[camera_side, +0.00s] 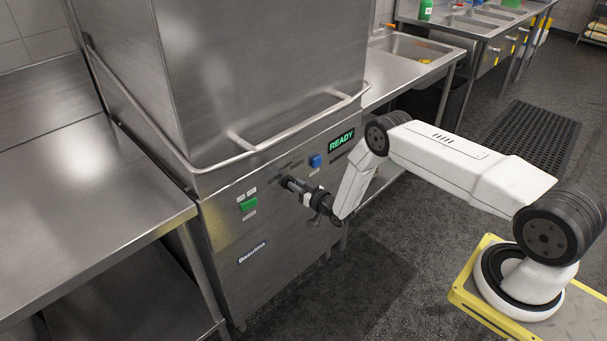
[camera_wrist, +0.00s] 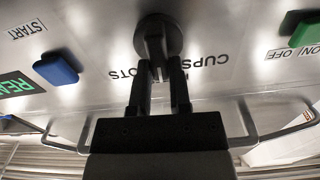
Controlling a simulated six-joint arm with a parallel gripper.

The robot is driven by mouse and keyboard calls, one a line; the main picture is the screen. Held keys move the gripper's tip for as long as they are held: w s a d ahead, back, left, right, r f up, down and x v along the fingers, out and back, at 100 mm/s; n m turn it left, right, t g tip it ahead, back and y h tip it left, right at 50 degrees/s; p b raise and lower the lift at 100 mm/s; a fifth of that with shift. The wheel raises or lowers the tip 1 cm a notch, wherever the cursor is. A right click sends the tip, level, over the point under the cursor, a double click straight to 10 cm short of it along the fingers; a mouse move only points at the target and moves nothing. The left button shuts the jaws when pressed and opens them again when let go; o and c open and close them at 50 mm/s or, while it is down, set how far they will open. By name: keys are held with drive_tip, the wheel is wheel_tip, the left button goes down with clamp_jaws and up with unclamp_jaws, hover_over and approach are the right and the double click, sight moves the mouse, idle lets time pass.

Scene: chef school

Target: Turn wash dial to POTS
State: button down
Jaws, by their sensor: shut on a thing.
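The wash dial (camera_wrist: 174,36) is a dark round knob with a raised bar on the steel dishwasher front (camera_side: 240,275). The wrist view is upside down. My gripper (camera_wrist: 158,64) is shut on the dial's bar, one finger on each side. The bar runs roughly straight up and down in that view. The CUPS label (camera_wrist: 203,62) shows right of the fingers. The POTS label (camera_wrist: 132,72) shows to their left, its first letters partly hidden. In the side view my gripper (camera_side: 290,184) reaches the panel and largely hides the dial.
A blue START button (camera_side: 315,160) and a lit READY display (camera_side: 341,141) are on one side of the dial. A green ON/OFF switch (camera_side: 248,204) is on the other. The hood handle (camera_side: 290,130) juts out above. A steel counter (camera_side: 70,220) stands left.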

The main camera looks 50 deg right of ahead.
drive_tip(key=m, duration=0.9)
drive_tip(key=shift+d+f, duration=0.25)
drive_tip(key=shift+d, duration=0.15)
drive_tip(key=c, duration=0.6)
unclamp_jaws()
drive_tip(key=shift+o, duration=0.2)
drive_tip(key=s, duration=0.7)
drive_tip(key=shift+s, duration=0.4)
